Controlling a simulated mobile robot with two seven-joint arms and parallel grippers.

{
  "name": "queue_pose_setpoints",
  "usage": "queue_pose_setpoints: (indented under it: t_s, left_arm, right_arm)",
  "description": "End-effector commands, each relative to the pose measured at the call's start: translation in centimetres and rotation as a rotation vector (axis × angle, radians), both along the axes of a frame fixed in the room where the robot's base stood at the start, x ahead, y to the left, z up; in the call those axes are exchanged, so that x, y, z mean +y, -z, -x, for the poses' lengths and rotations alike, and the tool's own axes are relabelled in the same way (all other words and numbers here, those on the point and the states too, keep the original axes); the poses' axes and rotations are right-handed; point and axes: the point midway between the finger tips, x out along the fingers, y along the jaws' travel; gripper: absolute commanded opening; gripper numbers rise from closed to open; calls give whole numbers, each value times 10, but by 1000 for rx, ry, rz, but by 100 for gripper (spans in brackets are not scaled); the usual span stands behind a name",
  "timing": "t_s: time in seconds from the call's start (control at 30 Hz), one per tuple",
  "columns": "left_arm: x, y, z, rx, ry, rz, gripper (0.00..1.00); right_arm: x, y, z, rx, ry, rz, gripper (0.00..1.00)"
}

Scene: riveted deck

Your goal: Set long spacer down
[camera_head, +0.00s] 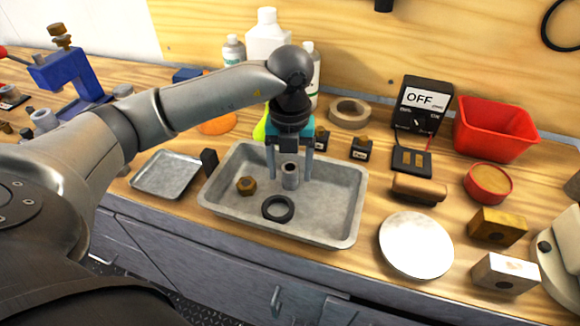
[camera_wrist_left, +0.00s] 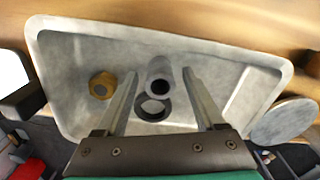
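The long spacer (camera_head: 290,176) is a grey hollow cylinder. It stands upright in the grey metal tray (camera_head: 335,228), and the left wrist view shows its open top (camera_wrist_left: 160,86). My left gripper (camera_head: 290,172) points down over the tray with a finger on each side of the spacer. In the left wrist view its fingers (camera_wrist_left: 161,74) are apart, with a gap to the spacer on both sides. My right gripper is in neither view.
A brass nut (camera_head: 246,186) and a black ring (camera_head: 278,208) lie in the tray near the spacer. A smaller tray (camera_head: 167,175) is to the left and a round silver plate (camera_head: 416,245) to the right. Bottles (camera_head: 268,38) stand behind. The tray's right part is clear.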

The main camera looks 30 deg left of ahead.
Motion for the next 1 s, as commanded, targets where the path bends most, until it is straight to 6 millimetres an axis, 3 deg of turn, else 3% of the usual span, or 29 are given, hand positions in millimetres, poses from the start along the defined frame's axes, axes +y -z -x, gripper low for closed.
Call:
queue_pose_setpoints:
  t_s: [0.33,0.7,1.0]
  left_arm:
    - [0,-10,-1,-2,0,0,71]
    - [0,-87,-1,-5,0,1,71]
    - [0,-122,-1,-1,-1,0,71]
  right_arm:
    - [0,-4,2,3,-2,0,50]
    - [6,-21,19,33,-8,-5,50]
    - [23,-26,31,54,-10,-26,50]
